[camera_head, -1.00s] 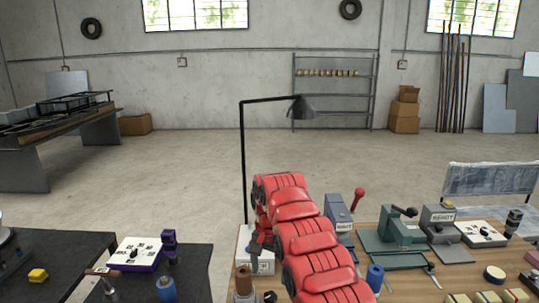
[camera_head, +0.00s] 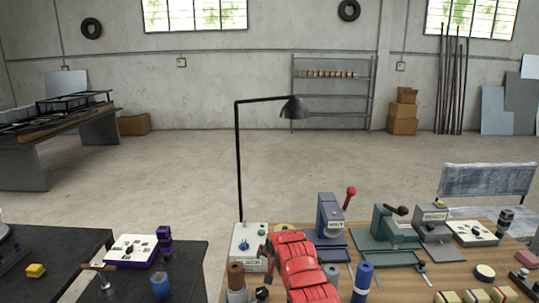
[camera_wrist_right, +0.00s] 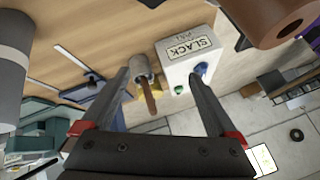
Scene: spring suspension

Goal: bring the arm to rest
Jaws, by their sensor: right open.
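My right arm (camera_head: 297,270) is red and reaches in from the bottom of the head view, low over the wooden bench. Its right gripper (camera_head: 267,262) is small and partly hidden there, beside the white box (camera_head: 248,243). In the right wrist view my right gripper (camera_wrist_right: 160,78) shows two dark fingers spread wide with nothing held. Beyond the fingers are a small grey cup with a brown stick (camera_wrist_right: 149,95) and the white box marked SLACK (camera_wrist_right: 186,60). My left gripper is not in view.
A black lamp post (camera_head: 239,160) rises behind the white box. A blue press (camera_head: 331,215) with a red-knobbed lever and a green press (camera_head: 391,230) stand to the right. Brown and blue cylinders (camera_head: 362,281) flank the arm. Dark tables (camera_head: 60,250) are at left.

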